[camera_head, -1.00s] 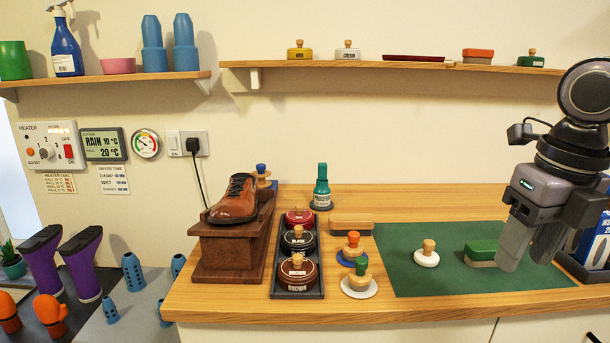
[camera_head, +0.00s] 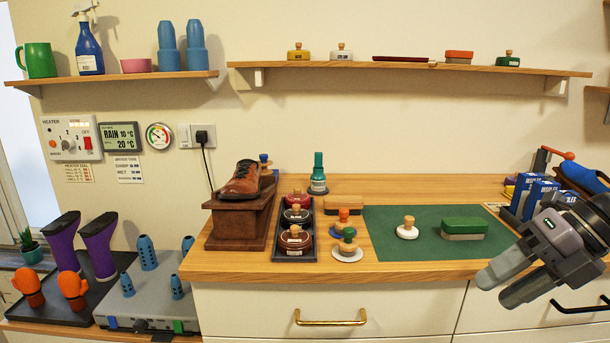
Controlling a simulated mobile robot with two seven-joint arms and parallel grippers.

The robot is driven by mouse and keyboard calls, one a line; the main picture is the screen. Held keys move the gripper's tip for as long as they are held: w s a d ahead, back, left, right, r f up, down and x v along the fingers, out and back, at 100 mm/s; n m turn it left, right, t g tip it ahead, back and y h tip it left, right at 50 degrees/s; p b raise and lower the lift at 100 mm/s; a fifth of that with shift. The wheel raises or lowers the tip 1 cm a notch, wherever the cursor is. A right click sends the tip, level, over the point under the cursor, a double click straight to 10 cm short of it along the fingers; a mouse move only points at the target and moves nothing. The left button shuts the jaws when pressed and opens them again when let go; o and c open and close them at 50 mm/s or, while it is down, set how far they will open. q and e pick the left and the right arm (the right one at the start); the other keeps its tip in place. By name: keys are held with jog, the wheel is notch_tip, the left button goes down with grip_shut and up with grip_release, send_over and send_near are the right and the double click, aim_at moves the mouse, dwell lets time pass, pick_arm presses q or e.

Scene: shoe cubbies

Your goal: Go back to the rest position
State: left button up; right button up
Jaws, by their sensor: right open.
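My right gripper (camera_head: 502,290) is at the lower right, in front of the counter's front edge and below the green mat. Its two grey fingers point left and are apart, with nothing between them. My left gripper is not in view. A brown shoe (camera_head: 240,182) sits on a brown wooden block (camera_head: 238,222) at the counter's left end. A green-topped brush (camera_head: 464,227) and a white disc with a wooden knob (camera_head: 407,231) rest on the green mat (camera_head: 390,247).
The wooden counter (camera_head: 330,272) holds a dark tray (camera_head: 283,246) of round tins, a teal bottle (camera_head: 318,178) and knobbed applicators. Blue boxes (camera_head: 531,194) stand at the right. A shelf (camera_head: 400,67) runs above. Drawers with a brass handle (camera_head: 330,319) lie below the counter.

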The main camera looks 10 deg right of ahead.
notch_tip(320, 180, down, 22)
jog(key=s+d+m+t+h, duration=0.2)
jog(key=m+t, duration=1)
jog(key=m, duration=1)
jog(key=s+a+f+m+g+h, duration=0.1)
jog(key=s+a+f+m+g, duration=0.1)
jog(key=s+a+f+m, duration=0.4)
jog(key=s+a+f+m+g+h, duration=0.2)
jog(key=s+a+f+m+g, duration=0.15)
jog(key=a+f, duration=0.4)
pick_arm(q)
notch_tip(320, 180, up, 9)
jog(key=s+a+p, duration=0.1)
jog(key=p, duration=1.1)
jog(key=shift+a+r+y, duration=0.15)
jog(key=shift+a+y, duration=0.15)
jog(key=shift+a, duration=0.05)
pick_arm(e)
notch_tip(320, 180, up, 10)
jog(key=shift+s+d+t, duration=0.15)
jog(key=shift+d+t, duration=0.15)
jog(key=shift+t, duration=0.15)
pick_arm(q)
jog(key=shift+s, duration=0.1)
